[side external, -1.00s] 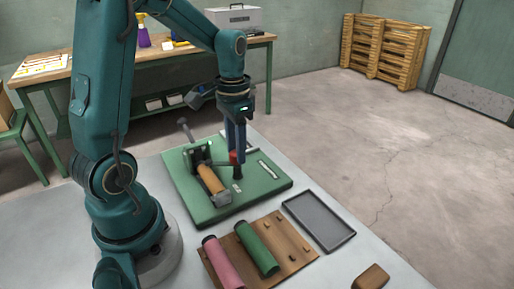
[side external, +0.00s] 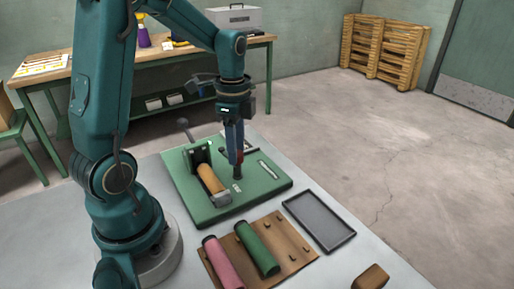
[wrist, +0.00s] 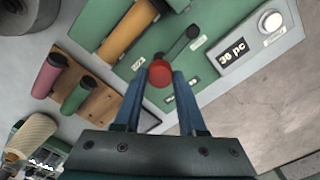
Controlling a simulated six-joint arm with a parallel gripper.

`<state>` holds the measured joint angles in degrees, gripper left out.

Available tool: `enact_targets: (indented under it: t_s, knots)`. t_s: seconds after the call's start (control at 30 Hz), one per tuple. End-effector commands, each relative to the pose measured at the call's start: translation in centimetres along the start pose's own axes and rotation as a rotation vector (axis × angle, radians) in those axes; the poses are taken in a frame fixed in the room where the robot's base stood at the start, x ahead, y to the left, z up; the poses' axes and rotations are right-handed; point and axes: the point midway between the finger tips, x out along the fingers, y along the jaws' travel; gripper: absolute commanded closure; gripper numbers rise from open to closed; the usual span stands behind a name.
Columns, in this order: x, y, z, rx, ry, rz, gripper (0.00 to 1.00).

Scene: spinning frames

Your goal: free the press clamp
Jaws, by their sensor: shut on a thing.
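My gripper (side external: 237,160) is over the green machine plate (side external: 207,213). In the wrist view its blue fingers (wrist: 160,80) are closed on a red knob (wrist: 159,73). The knob shows only slightly between the fingertips in the side view (side external: 241,158). A dark lever arm (wrist: 183,43) reaches from the knob to a round dark end. An orange bobbin (side external: 210,179) lies on the plate left of my gripper, apart from the fingers, and also shows in the wrist view (wrist: 126,28). The fingers partly hide the knob in the side view.
A brown peg board (side external: 284,233) holds a pink bobbin (side external: 222,262) and a green bobbin (side external: 258,249). An empty grey tray (side external: 318,220) and a brown block (side external: 370,279) are at the right. A "36 pc" display (wrist: 233,50) is on the plate.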

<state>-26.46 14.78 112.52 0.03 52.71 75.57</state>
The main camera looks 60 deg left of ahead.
Motion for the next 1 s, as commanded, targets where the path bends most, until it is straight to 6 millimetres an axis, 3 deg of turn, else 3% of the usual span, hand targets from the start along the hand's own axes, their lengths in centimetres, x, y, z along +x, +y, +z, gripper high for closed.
enact_targets:
  t_s: [0.3,0.83,0.87,0.9,0.93,1.0]
  knots:
    - [-0.18,-0.03,-0.06,0.118,0.003,-0.003,1.0]
    - [-0.17,-0.03,-0.07,0.143,0.003,-0.003,1.0]
    - [-0.17,-0.02,-0.07,0.143,0.002,-0.003,0.56]
    - [-0.16,-0.03,-0.07,0.142,0.002,-0.003,0.41]
    - [-0.15,-0.03,-0.06,0.142,0.002,-0.003,0.3]
    - [-0.12,-0.02,-0.05,0.142,0.002,-0.002,0.3]
